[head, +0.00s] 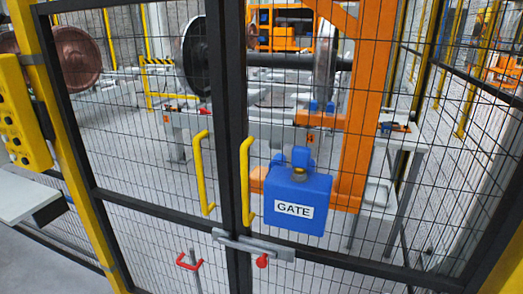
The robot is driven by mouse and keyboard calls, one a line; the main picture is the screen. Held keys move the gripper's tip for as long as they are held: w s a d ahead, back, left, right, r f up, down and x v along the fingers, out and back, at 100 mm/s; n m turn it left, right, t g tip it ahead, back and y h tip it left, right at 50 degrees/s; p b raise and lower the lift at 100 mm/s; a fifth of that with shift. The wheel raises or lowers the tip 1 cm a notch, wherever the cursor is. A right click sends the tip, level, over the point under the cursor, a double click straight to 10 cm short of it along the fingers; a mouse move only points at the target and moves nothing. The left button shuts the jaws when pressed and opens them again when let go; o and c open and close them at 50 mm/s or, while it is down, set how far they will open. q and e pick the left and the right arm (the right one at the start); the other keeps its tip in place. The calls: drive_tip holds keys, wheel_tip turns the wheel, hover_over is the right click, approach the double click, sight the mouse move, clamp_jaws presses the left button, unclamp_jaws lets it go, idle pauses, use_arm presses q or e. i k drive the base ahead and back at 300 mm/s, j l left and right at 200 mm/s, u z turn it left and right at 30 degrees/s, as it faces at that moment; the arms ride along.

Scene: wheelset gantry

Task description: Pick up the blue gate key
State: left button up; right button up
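A blue box (290,222) with a white label reading GATE hangs on the right leaf of the mesh gate, just right of the yellow handles. On its top is a brass-coloured cylinder (298,176). A small blue piece (301,157) stands above that cylinder and looks like the blue gate key seated in it, though it is too small to be certain. Neither of my grippers is in view.
The gate is shut, with two yellow handles (203,172) (246,180) at its middle. A grey latch bar (252,245) with a red knob (262,261) crosses both leaves. A yellow button panel (20,115) stands at left above a pale shelf (24,196). Wheelsets and an orange gantry (364,110) are behind the mesh.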

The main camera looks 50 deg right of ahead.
sight(301, 156)
drive_tip(key=l+z, duration=0.15)
drive_tip(key=z, duration=2.05)
drive_tip(key=k+l, duration=0.05)
